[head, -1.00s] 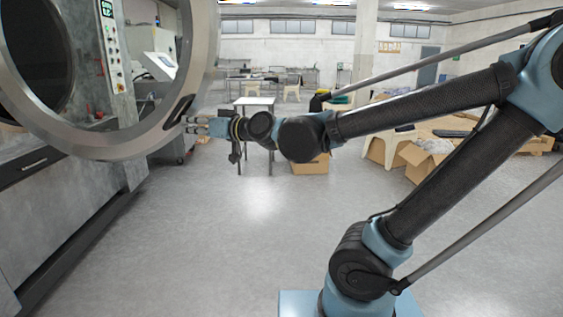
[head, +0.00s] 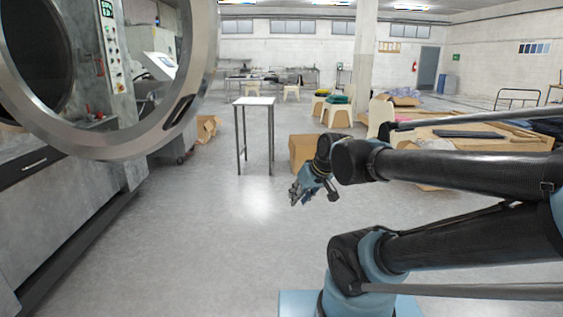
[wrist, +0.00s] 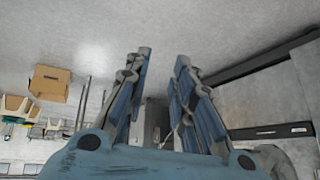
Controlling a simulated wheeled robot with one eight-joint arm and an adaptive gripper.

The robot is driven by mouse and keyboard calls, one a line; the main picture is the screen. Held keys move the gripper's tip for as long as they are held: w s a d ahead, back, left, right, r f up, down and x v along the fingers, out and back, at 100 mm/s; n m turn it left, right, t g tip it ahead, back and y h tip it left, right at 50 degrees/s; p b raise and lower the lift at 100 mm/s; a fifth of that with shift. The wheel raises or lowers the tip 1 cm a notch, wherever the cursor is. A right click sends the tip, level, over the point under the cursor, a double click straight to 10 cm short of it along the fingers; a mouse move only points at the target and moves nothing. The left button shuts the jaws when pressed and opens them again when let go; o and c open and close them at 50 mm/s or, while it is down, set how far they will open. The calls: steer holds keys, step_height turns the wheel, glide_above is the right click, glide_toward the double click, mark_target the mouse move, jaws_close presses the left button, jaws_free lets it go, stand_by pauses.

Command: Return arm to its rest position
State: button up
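My gripper (head: 301,195) hangs over the open floor in the middle of the head view, pointing down and to the left. It is well to the right of the washer's open round door (head: 150,140) and touches nothing. In the wrist view the two blue-and-grey fingers (wrist: 162,85) stand apart with nothing between them.
A small table (head: 254,101) and a cardboard box (head: 302,150) stand behind my gripper. The box also shows in the wrist view (wrist: 50,83). The grey floor between washer and arm is clear.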

steer(key=s+d+f+m+g+h, duration=0.3)
steer(key=s+d+f, duration=0.4)
steer(key=d, duration=0.6)
steer(key=s+m+h, duration=0.1)
steer(key=s, duration=0.1)
steer(key=shift+s+g, duration=0.35)
steer(key=shift+g, duration=0.05)
